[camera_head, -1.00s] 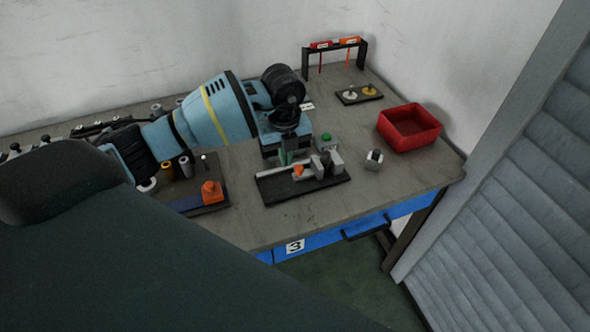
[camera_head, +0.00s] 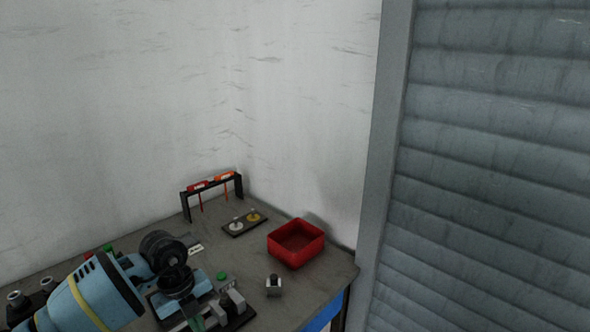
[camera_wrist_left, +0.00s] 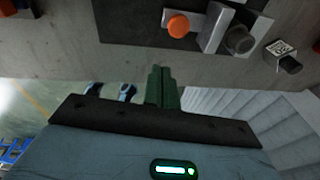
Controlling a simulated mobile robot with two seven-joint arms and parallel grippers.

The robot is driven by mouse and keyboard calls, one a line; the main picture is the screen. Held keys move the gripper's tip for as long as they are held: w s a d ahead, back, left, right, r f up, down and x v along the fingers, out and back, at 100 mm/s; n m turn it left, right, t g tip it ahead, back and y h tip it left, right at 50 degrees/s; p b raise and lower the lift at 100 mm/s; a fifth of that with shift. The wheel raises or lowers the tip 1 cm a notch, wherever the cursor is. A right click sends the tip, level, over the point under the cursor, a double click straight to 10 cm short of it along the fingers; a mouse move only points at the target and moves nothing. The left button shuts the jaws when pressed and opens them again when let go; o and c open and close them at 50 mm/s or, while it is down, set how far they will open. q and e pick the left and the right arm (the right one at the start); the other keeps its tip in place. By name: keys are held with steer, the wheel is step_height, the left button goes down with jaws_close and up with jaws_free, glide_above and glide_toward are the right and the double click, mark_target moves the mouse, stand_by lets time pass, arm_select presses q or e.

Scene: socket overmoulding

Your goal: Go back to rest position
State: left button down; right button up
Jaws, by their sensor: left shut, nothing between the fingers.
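My left arm comes in from the lower left of the head view, over the workbench (camera_head: 322,283). Its blue and black wrist hides part of the bench. In the left wrist view my left gripper (camera_wrist_left: 161,72) shows two green fingers pressed together with nothing between them. Beyond the fingertips is a dark fixture (camera_wrist_left: 254,22) with grey blocks and an orange knob (camera_wrist_left: 178,25); the fingers are apart from it. In the head view the fixture (camera_head: 236,318) is partly cut off at the bottom. My right gripper is in neither view.
A red bin (camera_head: 296,243) stands at the bench's right corner, with a small grey block (camera_head: 273,287) in front. Behind are a black rack (camera_head: 212,190) with red and orange tools and a dark tray (camera_head: 245,222). A grey shutter (camera_head: 480,170) stands right of the bench.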

arm_select(q)
steer(key=s+d+n+t+h, duration=0.2)
steer(key=s+d+h, duration=0.3)
steer(key=d+h, duration=0.4)
steer(key=s+d+n+t+h, duration=0.1)
steer(key=s+d+t+h, duration=0.1)
steer(key=s+d+h, duration=0.75)
steer(key=w+a+f+n+t+y, duration=0.1)
steer(key=a+f+n+t+y, duration=0.7)
steer(key=n+t+y, duration=0.65)
steer(key=s+a+f+n+g+y, duration=0.2)
steer(key=s+a+f+n+g, duration=0.1)
steer(key=s+f, duration=0.4)
steer(key=s+a+f+n+g+y, duration=0.2)
steer(key=s+a+f+n+g, duration=0.2)
steer(key=s, duration=0.5)
step_height(320, 180, down, 3)
steer(key=shift+s+r+n+g, duration=0.15)
steer(key=shift+s+n+g, duration=0.2)
steer(key=shift+g, duration=0.8)
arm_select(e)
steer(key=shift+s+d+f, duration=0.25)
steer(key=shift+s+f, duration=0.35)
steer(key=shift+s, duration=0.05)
